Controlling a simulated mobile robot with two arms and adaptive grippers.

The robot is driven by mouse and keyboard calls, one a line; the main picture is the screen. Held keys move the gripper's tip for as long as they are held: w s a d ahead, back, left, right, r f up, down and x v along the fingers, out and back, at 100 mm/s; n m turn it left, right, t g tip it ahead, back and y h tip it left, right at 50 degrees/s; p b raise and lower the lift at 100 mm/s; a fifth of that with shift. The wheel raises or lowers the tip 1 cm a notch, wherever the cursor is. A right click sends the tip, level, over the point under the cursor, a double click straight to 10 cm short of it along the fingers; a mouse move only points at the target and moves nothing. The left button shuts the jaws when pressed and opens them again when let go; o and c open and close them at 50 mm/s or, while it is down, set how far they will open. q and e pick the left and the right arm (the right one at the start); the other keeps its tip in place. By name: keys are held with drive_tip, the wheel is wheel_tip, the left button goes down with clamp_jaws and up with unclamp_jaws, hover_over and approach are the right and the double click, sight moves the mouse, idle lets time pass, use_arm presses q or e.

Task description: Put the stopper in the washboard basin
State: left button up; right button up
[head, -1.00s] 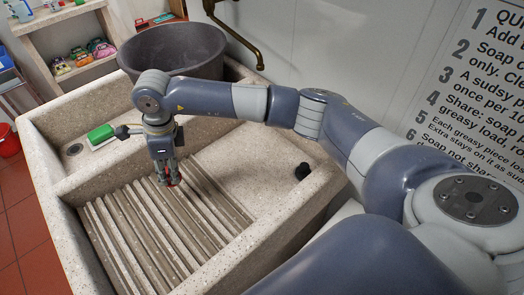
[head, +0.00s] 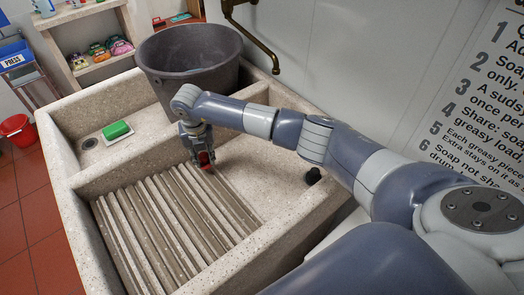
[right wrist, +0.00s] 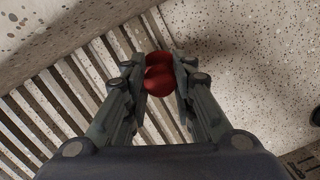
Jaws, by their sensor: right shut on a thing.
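My right gripper (head: 203,160) is shut on a red rounded thing, apparently the stopper (head: 205,158). In the right wrist view the red stopper (right wrist: 159,78) shows between the fingertips, with several rounded lobes. The gripper points down into the stone washboard basin (head: 262,205), near the far end of the ribs and beside the smooth slope. I cannot tell whether the stopper touches the stone. A dark drain hole (head: 89,143) shows in the left compartment. My left gripper is not in view.
A grey tub (head: 190,65) stands behind the arm at the back of the washboard. A green sponge (head: 116,130) lies on a white dish in the left compartment. A brass tap (head: 255,45) hangs from the wall.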

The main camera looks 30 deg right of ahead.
drive_tip(key=d, duration=0.4)
drive_tip(key=s+d+f, duration=0.1)
drive_tip(key=d, duration=0.9)
drive_tip(key=shift+s+d+f+p, duration=0.15)
drive_tip(key=shift+s+d+p, duration=0.05)
drive_tip(key=shift+s+p, duration=0.1)
drive_tip(key=shift+f+b, duration=1.3)
drive_tip(key=shift+f, duration=0.45)
drive_tip(key=shift+f, duration=0.15)
drive_tip(key=o, duration=1)
drive_tip(key=shift+r, duration=0.35)
drive_tip(key=r, duration=0.4)
drive_tip(key=s+r, duration=0.1)
drive_tip(key=r, duration=0.6)
drive_tip(key=shift+s+a+r+b, duration=0.25)
drive_tip(key=shift+s+r+b, duration=0.05)
drive_tip(key=shift+s+b, duration=0.1)
